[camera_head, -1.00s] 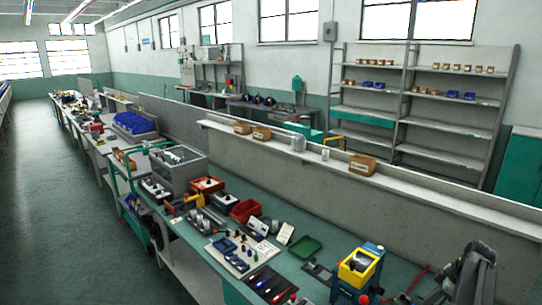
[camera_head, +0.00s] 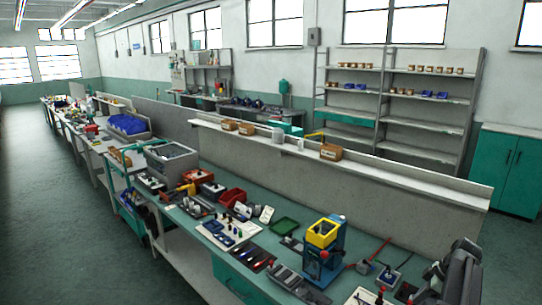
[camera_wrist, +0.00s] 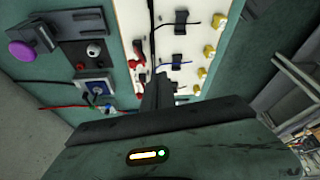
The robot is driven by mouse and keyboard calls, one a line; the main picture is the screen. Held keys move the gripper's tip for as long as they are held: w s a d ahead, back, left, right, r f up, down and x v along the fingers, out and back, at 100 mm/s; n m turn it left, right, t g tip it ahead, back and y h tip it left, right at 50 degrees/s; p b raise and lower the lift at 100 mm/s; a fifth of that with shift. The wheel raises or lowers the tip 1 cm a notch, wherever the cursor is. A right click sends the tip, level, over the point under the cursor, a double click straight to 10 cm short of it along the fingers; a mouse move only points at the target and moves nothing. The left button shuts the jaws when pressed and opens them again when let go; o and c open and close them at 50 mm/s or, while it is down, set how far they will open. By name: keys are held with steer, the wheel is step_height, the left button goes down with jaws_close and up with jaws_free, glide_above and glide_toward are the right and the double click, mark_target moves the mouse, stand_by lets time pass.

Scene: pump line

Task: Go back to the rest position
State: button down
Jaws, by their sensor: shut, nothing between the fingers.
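My gripper (camera_wrist: 157,92) shows in the wrist view as dark fingers closed together, with nothing between them. It is over a teal bench top, in front of a white board (camera_wrist: 188,30) with black clips and yellow knobs. In the head view, part of my dark grey arm shows at the lower right, above the near end of the bench; the fingertips cannot be made out there.
In the wrist view, a grey block with a purple knob (camera_wrist: 22,53) and a small blue-and-white device (camera_wrist: 95,87) lie left of the fingers. In the head view, a blue-and-yellow press (camera_head: 322,240) stands on the crowded bench. The floor aisle (camera_head: 50,200) at left is clear.

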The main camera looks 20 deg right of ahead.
steer(key=w+a+n, duration=0.3)
steer(key=w+a, duration=0.7)
steer(key=a, duration=0.2)
steer(key=w+a+f+n+g, duration=0.1)
steer(key=w+a, duration=0.1)
steer(key=a, duration=0.9)
steer(key=w+a+n+g, duration=0.1)
steer(key=w+a, duration=0.2)
steer(key=a, duration=0.9)
steer(key=s+a+m+h, duration=0.1)
steer(key=s+a+m, duration=0.3)
steer(key=a+m, duration=0.2)
steer(key=s+a+m+g+h, duration=0.1)
steer(key=s+a+m, duration=0.3)
steer(key=a+m, duration=0.3)
steer(key=shift+a+f+m+h, duration=0.3)
steer(key=shift+a+f+h, duration=0.1)
steer(key=shift+a, duration=0.45)
steer(key=c, duration=1.6)
jaws_free()
steer(key=shift+o, duration=0.2)
